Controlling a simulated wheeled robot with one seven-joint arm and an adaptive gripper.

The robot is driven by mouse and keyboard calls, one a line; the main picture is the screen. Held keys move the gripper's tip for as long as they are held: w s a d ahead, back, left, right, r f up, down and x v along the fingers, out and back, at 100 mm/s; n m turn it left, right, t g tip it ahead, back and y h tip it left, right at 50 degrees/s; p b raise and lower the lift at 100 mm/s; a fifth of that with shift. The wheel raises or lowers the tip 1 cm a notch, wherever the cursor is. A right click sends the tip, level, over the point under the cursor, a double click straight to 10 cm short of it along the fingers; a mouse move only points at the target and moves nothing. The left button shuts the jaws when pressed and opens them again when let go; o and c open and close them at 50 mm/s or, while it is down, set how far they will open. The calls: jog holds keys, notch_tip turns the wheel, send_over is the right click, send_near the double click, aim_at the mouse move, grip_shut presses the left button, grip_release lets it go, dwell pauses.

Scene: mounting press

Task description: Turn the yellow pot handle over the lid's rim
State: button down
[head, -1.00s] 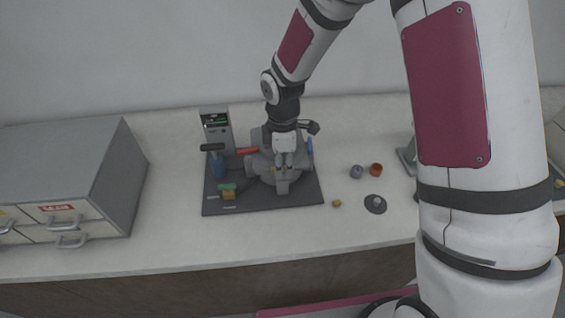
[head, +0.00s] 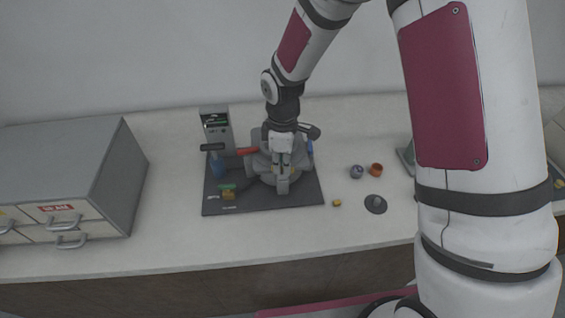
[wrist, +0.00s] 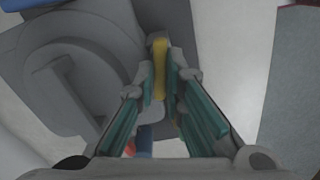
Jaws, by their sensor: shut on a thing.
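The mounting press (head: 262,166) stands on a dark base plate (head: 300,199) in the head view, largely behind my wrist. Its grey pot lid (wrist: 98,82) fills the left and middle of the wrist view. The yellow pot handle (wrist: 160,62) is a slim upright bar in the wrist view, at the lid's right part. My gripper (wrist: 164,90) is shut on the yellow handle, with a finger on each side of it. In the head view my gripper (head: 282,160) reaches down onto the press, and the handle is hard to make out there.
A grey drawer cabinet (head: 75,170) stands far left.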

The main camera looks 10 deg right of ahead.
jog(key=m, duration=1.1)
jog(key=shift+p, duration=0.3)
jog(key=shift+m, duration=1.8)
jog(key=shift+p, duration=0.3)
jog(key=c, duration=1.7)
grip_release()
jog(key=shift+r, duration=0.1)
